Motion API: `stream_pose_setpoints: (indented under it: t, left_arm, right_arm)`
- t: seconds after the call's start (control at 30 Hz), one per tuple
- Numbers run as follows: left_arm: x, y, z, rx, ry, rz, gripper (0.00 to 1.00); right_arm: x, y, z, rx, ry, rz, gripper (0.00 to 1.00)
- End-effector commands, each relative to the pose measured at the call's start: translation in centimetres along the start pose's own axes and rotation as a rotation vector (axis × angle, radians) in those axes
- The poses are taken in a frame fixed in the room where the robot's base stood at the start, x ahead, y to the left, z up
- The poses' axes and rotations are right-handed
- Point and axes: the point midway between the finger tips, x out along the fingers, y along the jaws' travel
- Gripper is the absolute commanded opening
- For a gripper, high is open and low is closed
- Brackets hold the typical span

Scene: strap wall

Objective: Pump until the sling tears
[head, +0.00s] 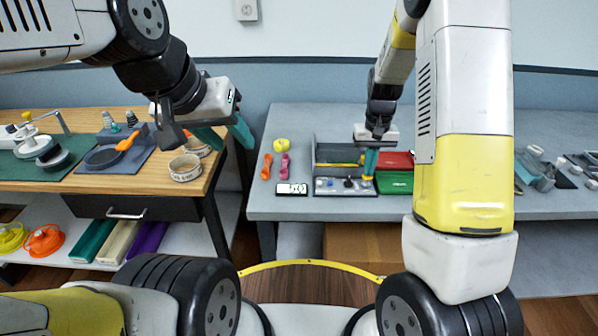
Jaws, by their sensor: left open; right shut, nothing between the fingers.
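A grey box-like bench unit (322,150) stands on the grey table, with a yellow bar across its inside. My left gripper (226,143) is open and empty, beside the wooden table's right edge. I cannot make out a sling or tear.
Red (397,160) and green (394,183) trays lie right of the unit. Yellow, orange and pink (284,166) small items lie left of it. The wooden table (140,185) holds a pan, an orange-handled tool and round tins (186,168). A gap separates the tables.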

Motion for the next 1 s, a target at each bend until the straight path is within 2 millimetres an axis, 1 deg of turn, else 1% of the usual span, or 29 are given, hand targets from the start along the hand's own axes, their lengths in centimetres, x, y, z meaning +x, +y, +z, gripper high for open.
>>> stream_pose_setpoints:
  t: [0.17, 0.57, 0.83, 1.0]
  left_arm:
    - [0.0, 0.0, 0.0, 0.0, 0.0, 0.0, 0.43]
    - [0.0, 0.0, 0.0, 0.0, 0.0, 0.0, 0.43]
    - [0.0, 0.0, 0.0, 0.0, 0.0, 0.0, 0.43]
    - [0.0, 0.0, 0.0, 0.0, 0.0, 0.0, 0.43]
  right_arm:
    - [0.1, 0.0, 0.0, 0.0, 0.0, 0.0, 0.0]
    - [1.9, 0.0, 0.0, 0.0, 0.0, 0.0, 0.0]
    - [1.8, 0.0, 0.0, 0.0, 0.0, 0.0, 0.0]
    - [0.9, 0.0, 0.0, -0.001, 0.0, 0.0, 0.0]
